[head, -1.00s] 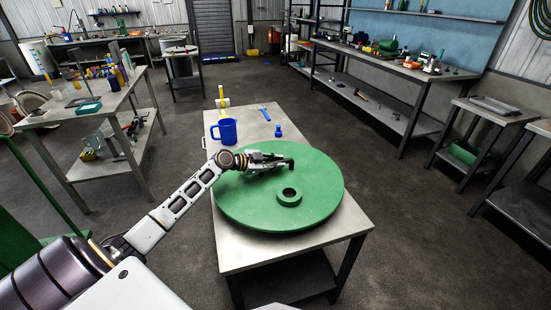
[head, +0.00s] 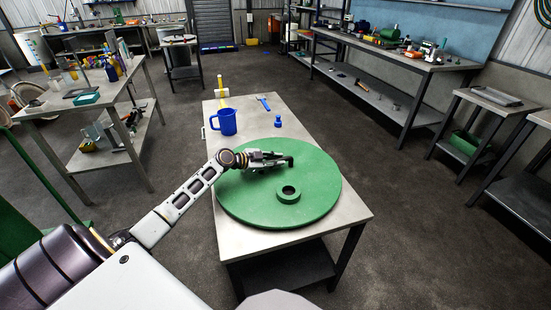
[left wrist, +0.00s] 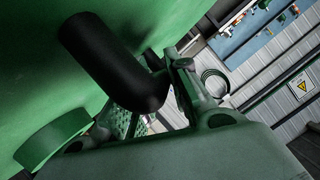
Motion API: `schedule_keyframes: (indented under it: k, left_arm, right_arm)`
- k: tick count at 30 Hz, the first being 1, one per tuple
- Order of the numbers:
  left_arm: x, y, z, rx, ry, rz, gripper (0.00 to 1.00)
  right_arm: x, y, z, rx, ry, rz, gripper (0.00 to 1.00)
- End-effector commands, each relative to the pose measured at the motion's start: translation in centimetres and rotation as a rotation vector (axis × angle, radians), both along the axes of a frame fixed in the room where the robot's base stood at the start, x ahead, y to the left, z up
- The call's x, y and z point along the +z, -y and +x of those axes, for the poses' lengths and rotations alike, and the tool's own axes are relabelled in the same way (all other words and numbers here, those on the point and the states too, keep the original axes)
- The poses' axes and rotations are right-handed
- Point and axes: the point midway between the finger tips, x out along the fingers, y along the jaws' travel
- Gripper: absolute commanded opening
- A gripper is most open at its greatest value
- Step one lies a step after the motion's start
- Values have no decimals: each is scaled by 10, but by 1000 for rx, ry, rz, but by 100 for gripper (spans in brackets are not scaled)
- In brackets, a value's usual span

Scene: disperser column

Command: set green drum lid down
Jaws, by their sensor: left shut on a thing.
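The green drum lid (head: 305,205) is a large round disc with a raised ring (head: 288,194) near its front and a dark bent handle (head: 288,160) on top. It lies flat over the metal table (head: 235,243), low and close to the top; I cannot tell whether it touches. My left gripper (head: 280,158) is shut on the lid's handle. In the left wrist view the black handle (left wrist: 125,70) sits between the fingers against the green lid (left wrist: 30,60). My right gripper is not in view.
A cluttered bench (head: 95,110) is at left; a long workbench (head: 400,58) is at right.

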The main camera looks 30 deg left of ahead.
Motion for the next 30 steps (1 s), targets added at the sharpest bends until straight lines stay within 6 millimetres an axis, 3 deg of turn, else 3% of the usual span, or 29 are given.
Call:
schedule_keyframes:
  k: [10, 11, 15, 30]
  left_arm:
    - [4, 0, 1, 1, 8, 0, 0]
    - [0, 0, 0, 0, 0, 1, 21]
    - [0, 0, 0, 0, 0, 1, 39]
    - [1, -1, -2, 0, 0, 1, 40]
  right_arm:
    - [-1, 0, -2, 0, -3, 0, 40]
    - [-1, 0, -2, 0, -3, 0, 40]
    - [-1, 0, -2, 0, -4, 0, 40]
    - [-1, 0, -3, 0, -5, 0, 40]
